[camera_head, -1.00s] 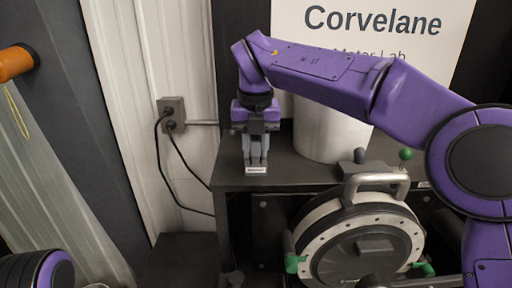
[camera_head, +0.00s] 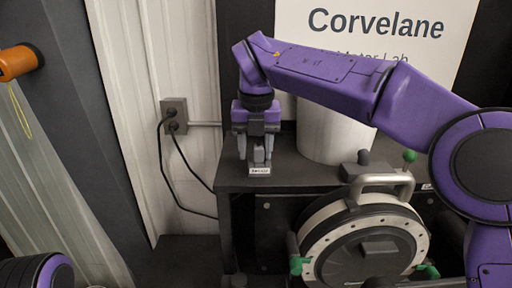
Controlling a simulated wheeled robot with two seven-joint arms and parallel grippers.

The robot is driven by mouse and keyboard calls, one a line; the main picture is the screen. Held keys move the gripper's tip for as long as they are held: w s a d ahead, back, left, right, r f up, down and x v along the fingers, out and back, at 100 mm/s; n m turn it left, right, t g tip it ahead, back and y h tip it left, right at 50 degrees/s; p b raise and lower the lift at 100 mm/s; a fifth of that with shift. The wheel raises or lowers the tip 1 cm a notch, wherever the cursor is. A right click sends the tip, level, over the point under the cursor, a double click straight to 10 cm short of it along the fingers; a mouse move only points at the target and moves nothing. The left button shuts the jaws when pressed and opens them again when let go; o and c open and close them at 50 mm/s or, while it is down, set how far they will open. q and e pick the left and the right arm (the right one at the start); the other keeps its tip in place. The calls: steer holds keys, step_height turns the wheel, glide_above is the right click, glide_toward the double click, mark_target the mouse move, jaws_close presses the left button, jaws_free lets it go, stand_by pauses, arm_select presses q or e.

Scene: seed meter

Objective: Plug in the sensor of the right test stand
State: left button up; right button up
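My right gripper (camera_head: 258,157) points straight down over the left front part of the dark test stand's top (camera_head: 300,178). A round seed meter (camera_head: 365,250) with a pale bolted rim and dark face sits in the stand, right of and below the gripper. I cannot pick out the sensor or its socket for certain. My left gripper is not in view.
A white cylinder (camera_head: 330,132) stands on the top behind the gripper, in front of the Corvelane sign (camera_head: 420,45). A metal handle (camera_head: 385,182) and a green knob (camera_head: 409,156) rise at the right. Black cables hang from a wall outlet (camera_head: 174,115) at the left.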

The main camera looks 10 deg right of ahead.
steer(key=shift+s+d+f+g, duration=0.1)
steer(key=shift+s+f+g, duration=0.05)
steer(key=shift+f, duration=0.4)
steer(key=shift+s+d+f+g, duration=0.1)
steer(key=shift+f+g, duration=0.05)
steer(key=shift+f, duration=0.35)
steer(key=shift+a, duration=0.15)
steer(key=shift+r, duration=0.1)
steer(key=r, duration=0.2)
steer(key=r+p, duration=0.1)
steer(key=r, duration=0.4)
steer(key=shift+s+d+r+p, duration=0.2)
steer(key=shift+d+r+p, duration=0.1)
steer(key=shift+d+p, duration=0.1)
steer(key=r, duration=0.1)
steer(key=r+p, duration=0.1)
steer(key=r, duration=0.2)
steer(key=shift+s+a+r, duration=0.3)
steer(key=shift+s+a, duration=0.05)
steer(key=shift+a, duration=0.05)
steer(key=shift+s, duration=0.1)
